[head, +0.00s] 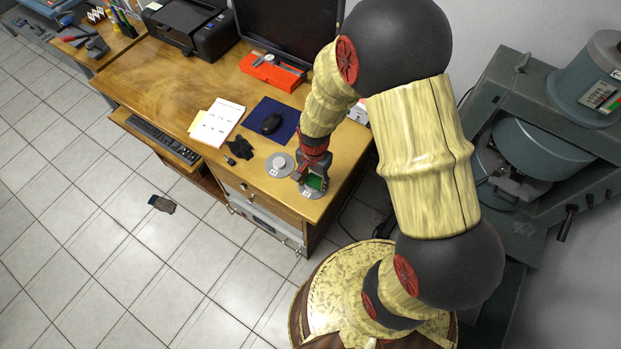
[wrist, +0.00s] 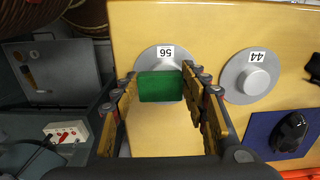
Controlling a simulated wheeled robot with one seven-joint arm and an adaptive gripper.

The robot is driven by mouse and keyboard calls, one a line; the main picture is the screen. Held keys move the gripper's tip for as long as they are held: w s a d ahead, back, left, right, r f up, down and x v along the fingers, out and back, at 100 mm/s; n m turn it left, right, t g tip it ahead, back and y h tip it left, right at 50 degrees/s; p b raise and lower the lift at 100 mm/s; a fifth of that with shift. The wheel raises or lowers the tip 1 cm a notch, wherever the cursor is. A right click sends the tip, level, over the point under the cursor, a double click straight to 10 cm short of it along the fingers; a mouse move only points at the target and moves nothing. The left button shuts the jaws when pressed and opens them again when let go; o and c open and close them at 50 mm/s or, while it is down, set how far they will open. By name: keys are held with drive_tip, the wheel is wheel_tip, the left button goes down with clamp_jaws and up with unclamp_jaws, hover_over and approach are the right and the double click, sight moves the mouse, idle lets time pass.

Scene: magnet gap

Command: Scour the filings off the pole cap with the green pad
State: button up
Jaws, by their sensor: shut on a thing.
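My gripper (head: 313,176) is shut on a green pad (wrist: 160,87), which spans between its two fingertips in the wrist view. The pad also shows as a small green patch in the head view (head: 315,182). The pad is over a grey round pole cap labelled 56 (wrist: 151,54) and hides its middle. I cannot tell whether the pad touches the cap. A second grey cap labelled 44 (wrist: 240,89), with a raised centre knob, lies beside it, and shows left of my gripper in the head view (head: 273,170). No filings can be made out.
The caps are near the front corner of the wooden desk (head: 180,95). A black crumpled item (head: 238,148), a mouse (head: 271,123) on a blue mat and a white paper (head: 217,122) lie beyond. Grey machinery (head: 520,150) stands at right. A glove-like item (head: 162,204) is on the floor.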

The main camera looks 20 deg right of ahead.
drive_tip(key=shift+w, duration=0.1)
idle(0.3)
drive_tip(key=shift+w+a, duration=0.55)
drive_tip(key=shift+w, duration=0.1)
drive_tip(key=shift+s+d, duration=0.1)
drive_tip(key=shift+s, duration=0.05)
drive_tip(key=shift+s+d, duration=0.45)
drive_tip(key=shift+s, duration=0.2)
drive_tip(key=shift+w, duration=0.1)
drive_tip(key=shift+w+a, duration=0.3)
